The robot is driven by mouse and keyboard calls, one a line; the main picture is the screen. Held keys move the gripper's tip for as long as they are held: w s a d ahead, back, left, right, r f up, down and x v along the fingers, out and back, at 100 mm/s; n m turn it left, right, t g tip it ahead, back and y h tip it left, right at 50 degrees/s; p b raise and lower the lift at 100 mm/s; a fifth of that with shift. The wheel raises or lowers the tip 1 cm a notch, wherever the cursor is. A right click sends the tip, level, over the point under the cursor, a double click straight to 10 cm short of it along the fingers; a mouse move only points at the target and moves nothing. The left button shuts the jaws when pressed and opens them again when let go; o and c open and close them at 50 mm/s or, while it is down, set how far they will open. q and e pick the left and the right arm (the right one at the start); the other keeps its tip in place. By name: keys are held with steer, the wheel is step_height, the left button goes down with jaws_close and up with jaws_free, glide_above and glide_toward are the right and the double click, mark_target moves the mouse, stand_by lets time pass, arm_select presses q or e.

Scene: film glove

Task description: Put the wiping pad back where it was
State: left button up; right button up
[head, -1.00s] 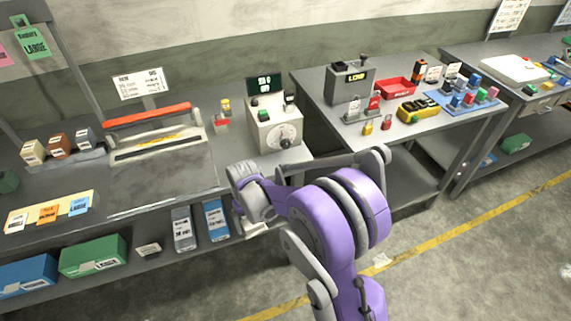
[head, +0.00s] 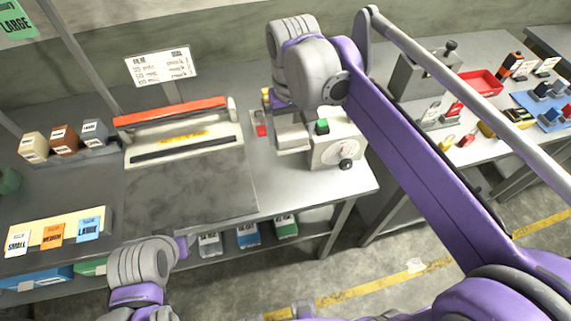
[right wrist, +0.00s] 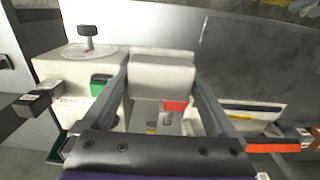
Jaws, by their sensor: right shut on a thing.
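The wiping pad looks like a pale grey-white block (right wrist: 162,76) in the right wrist view. My right gripper (right wrist: 160,92) is shut on it, one finger along each side. In the head view the right gripper (head: 292,128) is above the bench, between the sealer and the dial box, with the pale pad (head: 293,138) low in it. I cannot tell whether the pad touches the bench. My left wrist (head: 142,264) shows at the lower left of the head view; its fingers are hidden.
The dial box (head: 338,150) with a green button stands just right of the pad. A small red item (head: 261,130) is close on its left. The red-handled sealer (head: 180,140) is farther left.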

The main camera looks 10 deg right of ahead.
steer(key=b, duration=0.1)
glide_above(290, 183)
step_height(290, 183, down, 14)
steer(key=shift+r, duration=0.15)
arm_select(q)
steer(key=shift+s+f, duration=0.65)
steer(key=shift+f, duration=0.25)
arm_select(e)
steer(key=shift+f, duration=1.85)
steer(key=shift+f, duration=0.2)
steer(key=o, duration=0.9)
steer(key=shift+w, duration=0.1)
arm_select(q)
steer(key=shift+f, duration=0.1)
arm_select(e)
steer(key=shift+o, duration=0.2)
steer(key=shift+r, duration=0.1)
